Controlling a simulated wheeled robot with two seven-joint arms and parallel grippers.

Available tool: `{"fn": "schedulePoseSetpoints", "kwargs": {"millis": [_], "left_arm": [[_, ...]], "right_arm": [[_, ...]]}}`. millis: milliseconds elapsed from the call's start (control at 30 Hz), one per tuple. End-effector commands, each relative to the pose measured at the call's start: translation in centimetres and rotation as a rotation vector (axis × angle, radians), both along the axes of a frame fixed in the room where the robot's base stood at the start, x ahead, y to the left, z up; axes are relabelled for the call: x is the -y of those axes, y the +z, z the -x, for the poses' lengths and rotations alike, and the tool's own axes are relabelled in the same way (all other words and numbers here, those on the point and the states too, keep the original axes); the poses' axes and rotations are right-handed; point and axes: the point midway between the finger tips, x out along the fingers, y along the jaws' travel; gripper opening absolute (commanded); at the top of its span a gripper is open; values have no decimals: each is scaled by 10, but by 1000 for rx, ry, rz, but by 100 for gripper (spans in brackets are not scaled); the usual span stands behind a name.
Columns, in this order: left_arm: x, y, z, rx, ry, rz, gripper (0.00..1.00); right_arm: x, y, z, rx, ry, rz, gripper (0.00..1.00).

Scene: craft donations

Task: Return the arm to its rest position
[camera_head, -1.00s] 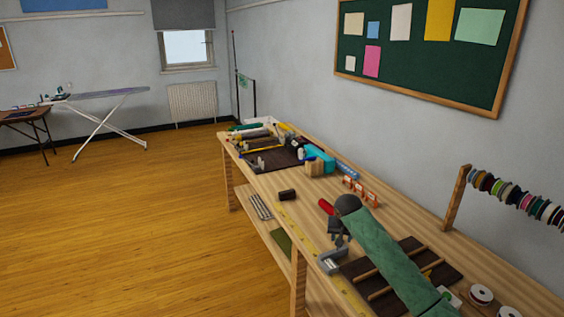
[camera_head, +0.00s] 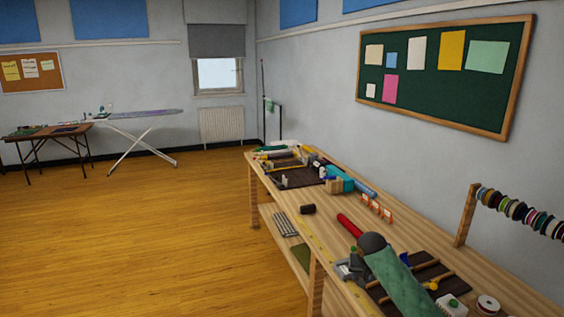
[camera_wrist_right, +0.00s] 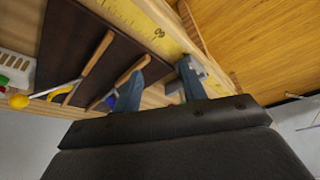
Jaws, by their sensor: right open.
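My right arm, in a green sleeve (camera_head: 405,283) with a dark joint (camera_head: 372,243), reaches over the workbench in the head view. Its gripper (camera_head: 357,264) is beside the bench's front edge, close to a grey clamp (camera_head: 343,271), and partly hidden by the arm. In the right wrist view, the two blue-grey fingers of the gripper (camera_wrist_right: 163,88) stand apart with nothing between them. Their height above the bench is hard to tell. My left gripper is in neither view.
A dark mat (camera_wrist_right: 70,45) with wooden-handled tools lies under the arm. A spool rack (camera_head: 466,215) stands at right. The floor (camera_head: 130,235) at left is clear.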

Motion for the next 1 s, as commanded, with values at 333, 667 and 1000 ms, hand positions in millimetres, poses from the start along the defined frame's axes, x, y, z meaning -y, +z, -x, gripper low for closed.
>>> {"fn": "schedulePoseSetpoints", "kwargs": {"millis": [333,667,1000], "left_arm": [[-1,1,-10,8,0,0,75],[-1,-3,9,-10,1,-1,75],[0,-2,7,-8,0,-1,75]], "right_arm": [[-24,-34,43,-13,67,-6,42],[-62,-83,132,-28,179,-20,42],[-86,-116,243,-37,275,-31,42]]}}
